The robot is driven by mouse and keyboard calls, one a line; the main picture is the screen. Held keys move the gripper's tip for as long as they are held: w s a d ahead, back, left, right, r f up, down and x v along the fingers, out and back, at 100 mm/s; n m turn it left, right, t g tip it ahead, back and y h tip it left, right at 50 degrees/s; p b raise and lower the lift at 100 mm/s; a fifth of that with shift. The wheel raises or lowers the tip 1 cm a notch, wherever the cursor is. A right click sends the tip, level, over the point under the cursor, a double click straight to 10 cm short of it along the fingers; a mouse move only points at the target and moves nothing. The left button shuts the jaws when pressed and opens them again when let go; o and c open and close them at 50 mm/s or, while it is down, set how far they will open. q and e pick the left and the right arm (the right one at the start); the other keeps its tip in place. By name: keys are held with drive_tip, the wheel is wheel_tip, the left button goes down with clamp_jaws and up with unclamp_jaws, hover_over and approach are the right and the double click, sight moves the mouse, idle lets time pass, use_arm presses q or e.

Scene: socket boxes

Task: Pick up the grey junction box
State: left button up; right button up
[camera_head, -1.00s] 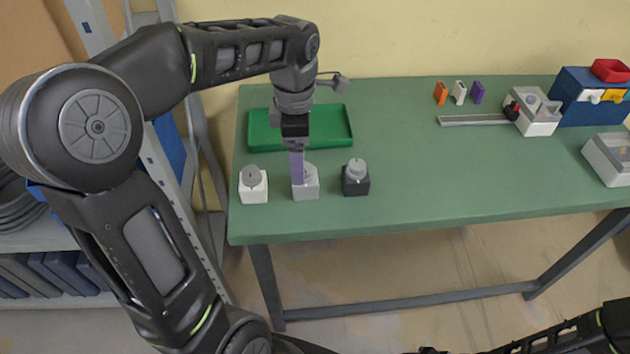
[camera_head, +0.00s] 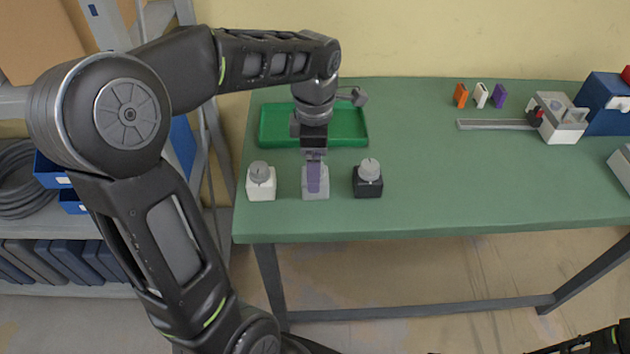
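The grey junction box (camera_head: 309,189) stands on the green table between a white box and a dark box. My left gripper (camera_head: 316,186) points down at it from above. One purple-grey finger overlaps the front of the grey box and hides its knob and middle. The other finger is hidden, so I cannot tell whether the box is gripped. The box appears to rest upright on the table. My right gripper is not visible; only part of my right arm shows at the bottom right corner.
The white box (camera_head: 261,186) and the dark box (camera_head: 367,184) stand close on either side. A green tray (camera_head: 350,125) lies behind. Orange, white and purple pieces, a grey rail (camera_head: 493,125), a grey-white fixture (camera_head: 557,118) and a blue container (camera_head: 607,103) are farther right. The table's right-centre is clear.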

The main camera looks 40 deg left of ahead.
use_arm(q)
wheel_tip(320, 180, down, 5)
drive_tip(key=shift+s+f, duration=0.1)
drive_tip(key=shift+f, duration=0.05)
idle(0.4)
drive_tip(key=shift+c, duration=0.3)
drive_tip(key=c, duration=1.6)
drive_tip(key=shift+o, duration=0.2)
wheel_tip(320, 180, up, 10)
drive_tip(key=shift+r, duration=0.1)
